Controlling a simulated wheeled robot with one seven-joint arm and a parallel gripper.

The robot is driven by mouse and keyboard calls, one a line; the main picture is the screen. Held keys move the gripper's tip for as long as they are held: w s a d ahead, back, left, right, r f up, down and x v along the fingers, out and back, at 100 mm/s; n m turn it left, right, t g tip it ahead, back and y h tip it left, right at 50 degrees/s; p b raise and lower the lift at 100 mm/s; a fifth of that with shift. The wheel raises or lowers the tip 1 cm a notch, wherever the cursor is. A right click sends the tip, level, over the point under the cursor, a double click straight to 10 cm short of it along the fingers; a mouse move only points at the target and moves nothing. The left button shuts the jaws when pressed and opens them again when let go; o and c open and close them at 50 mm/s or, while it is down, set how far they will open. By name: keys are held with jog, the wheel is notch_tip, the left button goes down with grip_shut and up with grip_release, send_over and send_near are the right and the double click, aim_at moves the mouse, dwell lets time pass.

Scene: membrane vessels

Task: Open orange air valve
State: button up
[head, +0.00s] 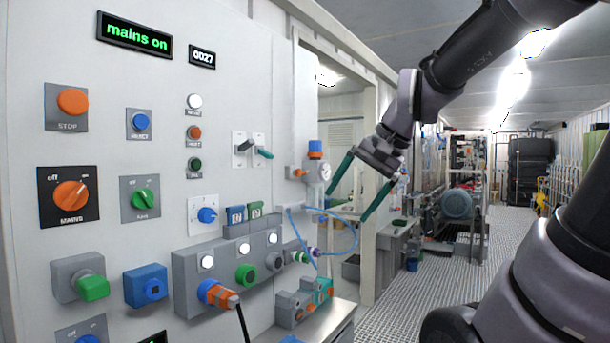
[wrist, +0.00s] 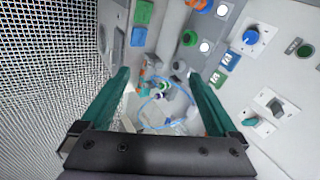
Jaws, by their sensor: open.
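A small orange part (head: 297,173), which looks like the orange air valve, sits on the wall panel beside a round pressure gauge (head: 325,172). A regulator with a blue top and an orange band (head: 315,150) stands just above the gauge. I cannot tell for certain which orange part is the air valve. My gripper (head: 345,212) is open and empty, with teal fingers spread, to the right of the gauge and apart from it. In the wrist view, blue air tubing (wrist: 152,106) shows between the fingers; the valve cannot be made out clearly there.
The wall panel (head: 120,200) carries several buttons, knobs and an orange mains switch (head: 70,196). Blue tubing (head: 350,235) loops near the fingers. Teal-topped blocks (head: 322,289) stand on a ledge below. The grated floor (head: 435,290) at right is mostly clear.

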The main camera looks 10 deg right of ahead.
jog(key=w+a+r+m+y, duration=0.1)
jog(key=w+m+y, duration=0.15)
jog(key=w, duration=0.35)
jog(key=w+a+r+m+y, duration=0.1)
jog(key=w+a+m+y, duration=0.1)
jog(key=w+m, duration=0.3)
jog(key=m+t+y, duration=0.4)
jog(key=m+t, duration=0.3)
jog(key=m, duration=0.5)
send_near(303, 173)
jog(key=x, duration=0.8)
jog(key=shift+w+a, duration=0.2)
jog(key=shift+a, duration=0.05)
jog(key=c, duration=1.4)
